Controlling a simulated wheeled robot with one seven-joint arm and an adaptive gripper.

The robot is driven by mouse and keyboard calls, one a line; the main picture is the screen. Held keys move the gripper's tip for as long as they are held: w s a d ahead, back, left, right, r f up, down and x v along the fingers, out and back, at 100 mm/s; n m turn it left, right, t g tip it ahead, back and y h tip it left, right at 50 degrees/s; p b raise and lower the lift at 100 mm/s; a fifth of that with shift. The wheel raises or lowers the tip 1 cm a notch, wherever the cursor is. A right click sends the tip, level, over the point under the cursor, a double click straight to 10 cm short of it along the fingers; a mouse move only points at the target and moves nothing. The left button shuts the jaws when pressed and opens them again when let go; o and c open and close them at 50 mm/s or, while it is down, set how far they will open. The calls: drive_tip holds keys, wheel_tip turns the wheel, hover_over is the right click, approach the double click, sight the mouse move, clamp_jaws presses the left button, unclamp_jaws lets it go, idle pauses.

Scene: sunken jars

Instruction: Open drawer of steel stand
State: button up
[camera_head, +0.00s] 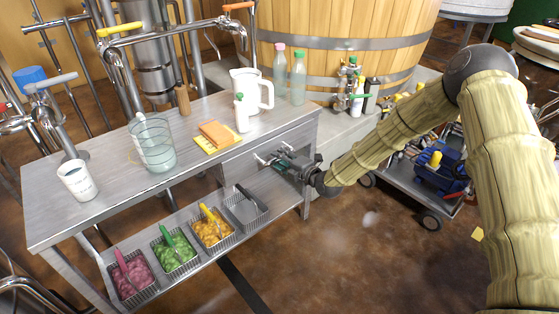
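The steel stand (100,205) is a metal table with a shelf below, filling the left and middle of the head view. Its drawer (235,168) sits under the top at the right end, and its front looks flush with the stand. My gripper (272,155) is in front of the drawer's right part, close to the front. Its fingertips look spread apart, with nothing seen between them. The drawer handle cannot be made out clearly; my gripper may hide it. I cannot tell whether the gripper touches the drawer.
On the top stand a glass jar (153,147), a white cup (77,181), orange sponges (216,134), a white bottle (241,113) and a white pitcher (262,90). Several food baskets (175,253) line the lower shelf. A cart (430,195) stands right. The floor in front is clear.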

drive_tip(key=shift+x, duration=0.85)
clamp_jaws()
